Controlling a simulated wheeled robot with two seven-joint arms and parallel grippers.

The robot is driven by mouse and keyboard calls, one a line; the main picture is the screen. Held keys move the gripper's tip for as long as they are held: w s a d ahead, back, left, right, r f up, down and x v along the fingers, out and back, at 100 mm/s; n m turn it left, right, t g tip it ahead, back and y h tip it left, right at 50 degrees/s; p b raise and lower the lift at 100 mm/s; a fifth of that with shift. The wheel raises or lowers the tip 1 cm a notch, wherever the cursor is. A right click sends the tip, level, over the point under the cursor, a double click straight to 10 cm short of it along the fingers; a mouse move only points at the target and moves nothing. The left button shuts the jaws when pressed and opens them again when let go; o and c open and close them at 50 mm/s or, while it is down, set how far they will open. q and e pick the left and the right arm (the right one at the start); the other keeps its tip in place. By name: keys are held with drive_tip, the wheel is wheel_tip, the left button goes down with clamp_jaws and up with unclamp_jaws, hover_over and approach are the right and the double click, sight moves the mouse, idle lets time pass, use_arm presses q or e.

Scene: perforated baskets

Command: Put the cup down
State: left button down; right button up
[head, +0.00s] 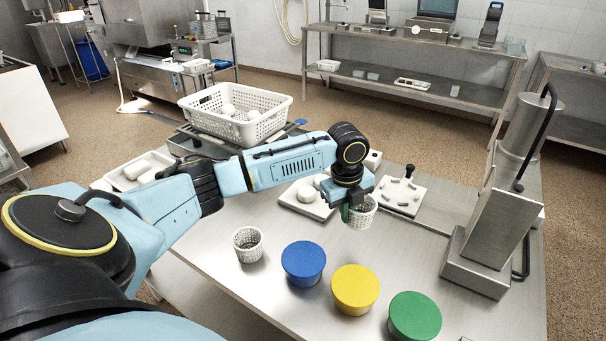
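A white perforated cup (363,213) is at my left gripper (350,208), over the middle of the steel table. The gripper points down and is shut on the cup's left side; its fingertips are partly hidden. The cup looks upright; I cannot tell whether its base touches the table. A second white perforated cup (247,245) stands on the table to the left, apart from the gripper. My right gripper is not in view.
Blue (303,264), yellow (355,290) and green (414,317) lidded tubs stand in front. A steel press (490,225) stands at right. White trays (307,204) and (399,197) lie behind the held cup. A large white basket (195,112) sits at the back left. Bare table (400,250) lies before the press.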

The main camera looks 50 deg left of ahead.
use_arm(q)
drive_tip(key=shift+w+a, duration=0.1)
drive_tip(key=shift+a, duration=0.05)
drive_tip(key=shift+f+m, duration=0.3)
drive_tip(key=shift+f, duration=0.1)
wheel_tip(320, 180, down, 4)
drive_tip(key=shift+r+b, duration=0.1)
drive_tip(key=shift+b, duration=0.45)
drive_tip(key=shift+f, duration=0.45)
wheel_tip(320, 180, down, 4)
drive_tip(key=shift+f+b, duration=0.2)
drive_tip(key=shift+b, duration=0.35)
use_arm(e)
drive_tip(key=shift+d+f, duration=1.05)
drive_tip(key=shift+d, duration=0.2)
use_arm(q)
drive_tip(key=shift+f, duration=0.1)
drive_tip(key=c, duration=1.6)
unclamp_jaws()
drive_tip(key=shift+c, duration=0.2)
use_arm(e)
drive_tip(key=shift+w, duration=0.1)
